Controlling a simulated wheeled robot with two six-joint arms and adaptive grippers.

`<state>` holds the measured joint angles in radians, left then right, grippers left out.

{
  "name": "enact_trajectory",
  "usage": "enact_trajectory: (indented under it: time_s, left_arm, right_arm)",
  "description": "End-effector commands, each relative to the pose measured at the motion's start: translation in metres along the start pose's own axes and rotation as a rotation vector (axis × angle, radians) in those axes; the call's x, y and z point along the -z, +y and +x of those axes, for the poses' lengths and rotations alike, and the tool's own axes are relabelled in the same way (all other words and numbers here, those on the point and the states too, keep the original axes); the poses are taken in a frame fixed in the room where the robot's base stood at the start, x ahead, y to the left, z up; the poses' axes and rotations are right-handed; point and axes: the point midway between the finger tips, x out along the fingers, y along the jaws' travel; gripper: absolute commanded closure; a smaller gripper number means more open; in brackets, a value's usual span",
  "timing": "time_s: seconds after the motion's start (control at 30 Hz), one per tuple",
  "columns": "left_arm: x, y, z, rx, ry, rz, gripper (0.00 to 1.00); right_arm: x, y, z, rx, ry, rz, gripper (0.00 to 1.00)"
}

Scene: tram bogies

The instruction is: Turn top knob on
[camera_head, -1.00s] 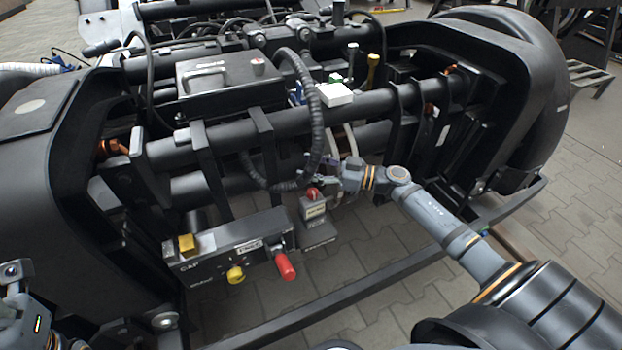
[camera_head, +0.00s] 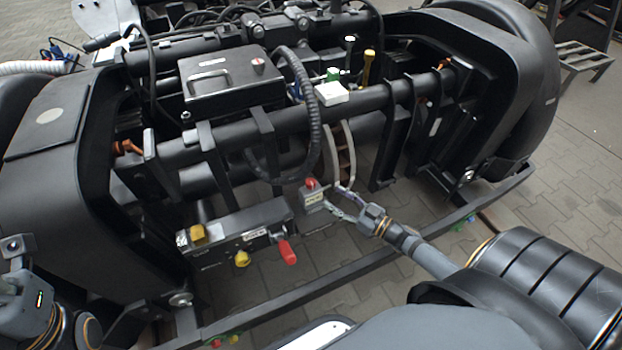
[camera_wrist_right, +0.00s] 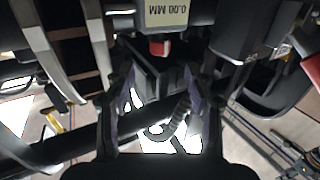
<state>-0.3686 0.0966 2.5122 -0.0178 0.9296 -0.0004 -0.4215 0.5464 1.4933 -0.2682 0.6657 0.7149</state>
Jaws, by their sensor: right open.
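A small grey box (camera_head: 314,201) with a red knob (camera_head: 311,183) on top stands at the right end of a black control panel (camera_head: 225,240). The panel carries a yellow knob (camera_head: 242,258) and a red handle (camera_head: 287,252) on its front. Another knob (camera_head: 258,64) sits on the black case above. My right gripper (camera_head: 333,200) is open, just right of the grey box. In the right wrist view, the box with a "0.00 MM" label (camera_wrist_right: 180,12) and a red part (camera_wrist_right: 159,47) lies ahead of the open fingers (camera_wrist_right: 158,88), which appear empty. My left gripper's fingers are hidden; its body (camera_head: 25,300) shows at lower left.
Thick black bars (camera_head: 300,115) and a ribbed hose (camera_head: 305,85) pass above and behind the gripper. A lower frame rail (camera_head: 380,260) runs in front. Large black side covers (camera_head: 60,170) stand at both ends. Paved floor shows between them.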

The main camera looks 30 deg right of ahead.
Motion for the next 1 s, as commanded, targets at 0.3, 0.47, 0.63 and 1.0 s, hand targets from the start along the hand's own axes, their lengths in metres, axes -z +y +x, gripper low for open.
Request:
enact_trajectory:
  time_s: [0.3,0.47,0.63,1.0]
  left_arm:
    - [-0.005,0.005,-0.033,-0.004,-0.010,0.017,0.60]
    - [-0.006,0.004,-0.040,0.006,-0.014,0.027,0.60]
    - [-0.007,0.005,-0.042,0.003,-0.014,0.030,0.60]
    - [-0.006,0.005,-0.040,0.003,-0.009,0.030,0.60]
  right_arm:
    - [-0.004,0.000,0.063,0.000,0.007,-0.001,0.46]
    - [-0.002,0.000,0.089,0.001,0.005,-0.001,0.46]
    - [0.000,0.000,0.101,0.002,0.003,-0.002,0.46]
    - [0.001,0.000,0.102,0.002,0.002,-0.001,0.62]
